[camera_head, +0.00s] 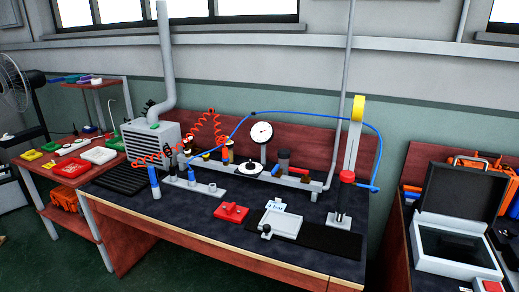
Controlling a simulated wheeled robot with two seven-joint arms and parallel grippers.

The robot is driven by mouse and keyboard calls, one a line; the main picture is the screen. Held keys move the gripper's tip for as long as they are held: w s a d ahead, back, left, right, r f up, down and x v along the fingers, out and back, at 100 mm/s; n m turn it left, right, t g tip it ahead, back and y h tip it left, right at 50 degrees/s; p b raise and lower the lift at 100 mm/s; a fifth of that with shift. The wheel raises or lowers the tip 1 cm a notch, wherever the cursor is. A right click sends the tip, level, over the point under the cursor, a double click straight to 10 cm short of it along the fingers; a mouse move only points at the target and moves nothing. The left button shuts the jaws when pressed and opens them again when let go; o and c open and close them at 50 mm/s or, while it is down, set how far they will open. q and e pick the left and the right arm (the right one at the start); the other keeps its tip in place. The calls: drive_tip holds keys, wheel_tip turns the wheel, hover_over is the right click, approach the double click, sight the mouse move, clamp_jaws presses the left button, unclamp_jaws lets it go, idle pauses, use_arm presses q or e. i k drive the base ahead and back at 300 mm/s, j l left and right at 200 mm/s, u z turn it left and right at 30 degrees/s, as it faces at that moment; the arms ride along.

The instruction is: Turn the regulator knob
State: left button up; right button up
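A workbench (190,233) with a dark top stands in the middle of the head view. A round white pressure gauge (262,131) stands upright towards its back. Just below and left of the gauge is a round white-and-black part (247,168), which may be the regulator knob; I cannot tell its setting. A red cap (347,176) sits on a grey upright fixture with a yellow top (358,108) at the right of the bench. Which part is the regulator knob is not certain at this size. Neither of my grippers shows in the view.
A grey box with a pipe (152,139), an orange coiled hose (213,130) and a blue hose (310,117) crowd the back. A red block (231,212) and a pale tray (281,224) lie in front. An open black case (459,225) stands right. The front-left benchtop is clear.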

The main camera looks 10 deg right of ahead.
sight(250, 167)
drive_tip(key=i+z, duration=0.25)
drive_tip(key=i, duration=0.35)
drive_tip(key=i+j+z, duration=0.25)
drive_tip(key=i, duration=0.35)
